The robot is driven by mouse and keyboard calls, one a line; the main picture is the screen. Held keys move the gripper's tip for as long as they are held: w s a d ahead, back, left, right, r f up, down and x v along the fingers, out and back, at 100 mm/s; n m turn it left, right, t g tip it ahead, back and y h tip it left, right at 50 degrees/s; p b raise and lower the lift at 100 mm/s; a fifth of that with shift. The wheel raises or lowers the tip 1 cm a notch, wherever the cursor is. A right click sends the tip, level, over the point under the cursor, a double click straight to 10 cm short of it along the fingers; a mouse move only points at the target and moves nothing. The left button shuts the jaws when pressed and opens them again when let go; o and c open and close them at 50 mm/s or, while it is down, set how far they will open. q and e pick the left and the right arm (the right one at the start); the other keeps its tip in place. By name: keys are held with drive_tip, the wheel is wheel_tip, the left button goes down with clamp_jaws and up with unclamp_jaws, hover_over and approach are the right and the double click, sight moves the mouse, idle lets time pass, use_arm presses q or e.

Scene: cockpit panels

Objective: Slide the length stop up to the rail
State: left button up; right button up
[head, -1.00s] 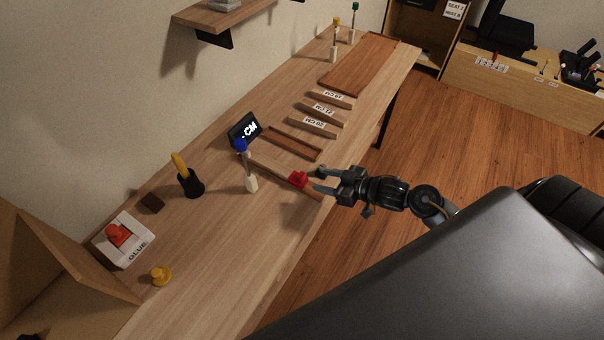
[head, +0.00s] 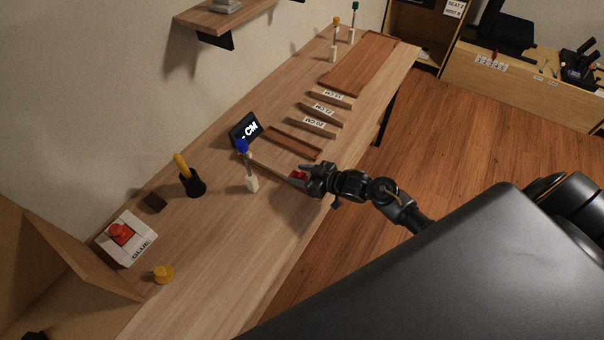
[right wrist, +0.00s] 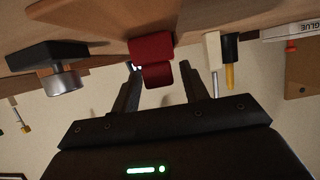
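The length stop is a small red block (head: 298,175) at the front end of a thin wooden strip (head: 270,168) on the bench. My right gripper (head: 306,174) is at the stop and partly hides it in the head view. In the right wrist view the red stop (right wrist: 153,58) is in line with the gap between two open fingers (right wrist: 161,82), with space visible on both sides. A dark brown strip (head: 294,142) lies nearby on the bench; I cannot tell which strip is the rail. My left gripper is not in view.
Several labelled wooden blocks (head: 325,109) lie farther along. A GLUE box (head: 140,246), a yellow knob (head: 164,274) and a yellow-handled tool (head: 190,182) are at left.

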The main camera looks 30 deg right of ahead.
clamp_jaws()
drive_tip(key=shift+w+a+r, duration=0.15)
drive_tip(key=shift+w+a, duration=0.05)
drive_tip(key=shift+w, duration=0.15)
drive_tip(key=shift+o, duration=0.9)
unclamp_jaws()
drive_tip(key=b+v, duration=0.1)
drive_tip(key=v, duration=0.8)
drive_tip(key=shift+s, duration=0.15)
drive_tip(key=shift+s+d+r, duration=0.25)
drive_tip(key=shift+s+d, duration=0.15)
drive_tip(key=shift+s, duration=0.15)
